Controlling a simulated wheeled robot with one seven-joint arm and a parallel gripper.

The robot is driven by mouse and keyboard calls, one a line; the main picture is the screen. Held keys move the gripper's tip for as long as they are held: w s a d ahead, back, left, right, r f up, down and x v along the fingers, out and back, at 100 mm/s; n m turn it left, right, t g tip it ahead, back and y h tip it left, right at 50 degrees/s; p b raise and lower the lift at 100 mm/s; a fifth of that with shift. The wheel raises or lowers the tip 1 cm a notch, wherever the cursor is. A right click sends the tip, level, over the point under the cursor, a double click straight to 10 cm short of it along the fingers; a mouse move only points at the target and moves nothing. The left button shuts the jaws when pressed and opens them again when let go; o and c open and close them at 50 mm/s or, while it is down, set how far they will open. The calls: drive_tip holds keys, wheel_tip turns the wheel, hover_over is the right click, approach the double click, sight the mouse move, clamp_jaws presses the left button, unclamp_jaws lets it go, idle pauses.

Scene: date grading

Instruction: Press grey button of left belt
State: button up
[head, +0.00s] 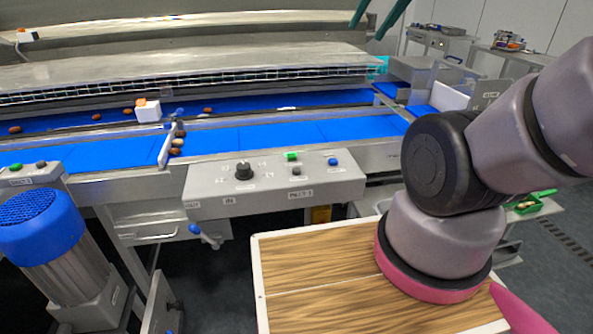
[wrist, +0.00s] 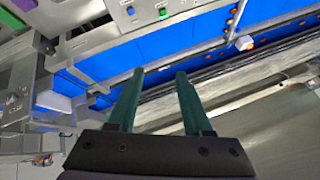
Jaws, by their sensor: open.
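The middle grey control box (head: 215,183) sits in front of the blue belt (head: 280,135). It has a black knob (head: 244,170), a green button (head: 291,156), a small dark grey button (head: 296,170) and a blue button (head: 333,161). Another box (head: 28,181) at the left edge has a green button (head: 15,167) and a dark grey button (head: 41,163). Labels are mostly too small to read. My gripper (head: 367,30) shows only its teal fingertips at the top of the head view, apart from both boxes. In the wrist view my gripper (wrist: 159,75) is open and empty above the belt.
Several brown dates lie on the belts, near a white block (head: 148,110). A blue motor (head: 40,222) stands at the lower left. A wood-topped surface (head: 320,290) is in front, below my arm. A blue-ended lever (head: 195,229) hangs below the middle box.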

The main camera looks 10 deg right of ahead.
clamp_jaws()
idle(1.5)
